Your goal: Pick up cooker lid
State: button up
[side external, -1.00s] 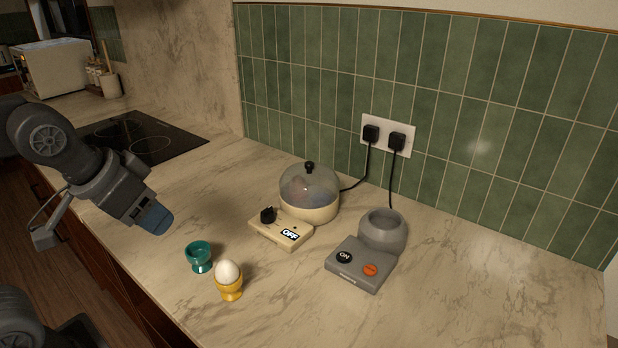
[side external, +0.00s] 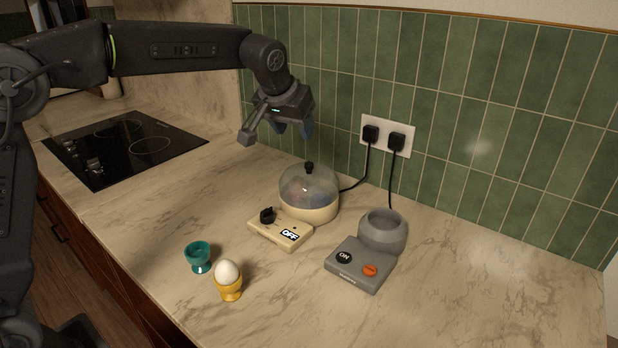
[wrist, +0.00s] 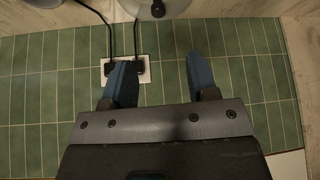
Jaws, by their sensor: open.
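The egg cooker (side external: 309,213) is cream, with a control base (side external: 281,231) marked OFF and a dark knob. Its clear domed lid (side external: 300,185) with a black knob (side external: 309,167) sits on top, covering blurred contents. My gripper (side external: 293,130) is in the air above and a little left of the lid in the side view, apart from it. In the wrist view the blue fingers (wrist: 160,80) are spread with nothing between them. A rounded pale object with a dark spot at that view's top edge (wrist: 157,8) looks like the lid, mostly cut off.
A grey appliance (side external: 358,265) with an ON button and an orange knob stands right of the cooker. A teal egg cup (side external: 198,258) and a yellow cup (side external: 231,291) with an egg (side external: 228,272) stand in front. Two plugs with cords are in the wall socket (side external: 387,136).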

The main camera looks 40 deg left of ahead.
aim_at(309, 163)
jog(key=x, duration=1.2)
jog(key=shift+w+f, duration=0.1)
jog(key=shift+f, duration=0.25)
jog(key=shift+c, duration=0.4)
grip_shut()
